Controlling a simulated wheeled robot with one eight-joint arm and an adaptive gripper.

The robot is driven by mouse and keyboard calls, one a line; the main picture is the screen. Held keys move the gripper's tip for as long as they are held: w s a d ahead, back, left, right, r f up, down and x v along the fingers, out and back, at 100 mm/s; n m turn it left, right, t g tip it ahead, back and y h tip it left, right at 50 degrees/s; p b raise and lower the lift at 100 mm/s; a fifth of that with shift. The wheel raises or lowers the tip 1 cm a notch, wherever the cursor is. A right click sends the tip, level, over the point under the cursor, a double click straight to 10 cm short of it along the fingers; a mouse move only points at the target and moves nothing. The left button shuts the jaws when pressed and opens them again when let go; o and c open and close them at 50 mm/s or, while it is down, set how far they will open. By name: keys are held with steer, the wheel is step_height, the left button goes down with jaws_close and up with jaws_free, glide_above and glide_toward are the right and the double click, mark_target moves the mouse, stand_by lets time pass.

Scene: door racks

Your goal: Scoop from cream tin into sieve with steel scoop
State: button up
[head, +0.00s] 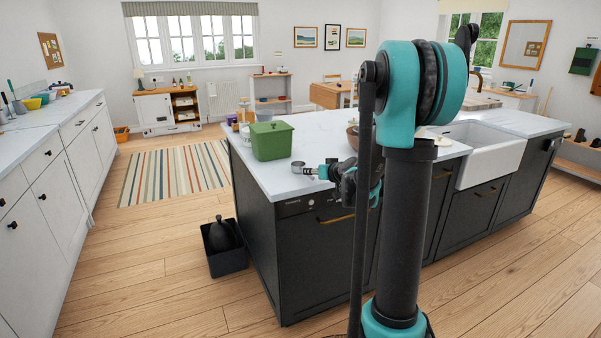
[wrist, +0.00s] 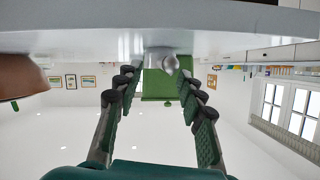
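The steel scoop (head: 298,165) is a small shiny cup near the left front edge of the island worktop, with its short handle pointing to my gripper (head: 322,172). In the wrist view, which is upside down, the scoop (wrist: 168,64) shows just beyond and between my fingertips (wrist: 157,75). The fingers are spread, with a clear gap between them and no grip on the scoop visible. My gripper is low, beside the worktop edge. I cannot make out the cream tin or the sieve for certain; my arm hides part of the worktop.
A green lidded box (head: 271,141) stands behind the scoop, also in the wrist view (wrist: 160,84). A brown bowl (head: 352,136) is to the right, partly behind my arm. Small jars (head: 245,113) stand at the back left. A white sink (head: 490,153) is at right.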

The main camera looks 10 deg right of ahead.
steer(key=x, duration=0.5)
steer(key=shift+s+a+f, duration=0.2)
steer(key=shift+a, duration=0.05)
jaws_close()
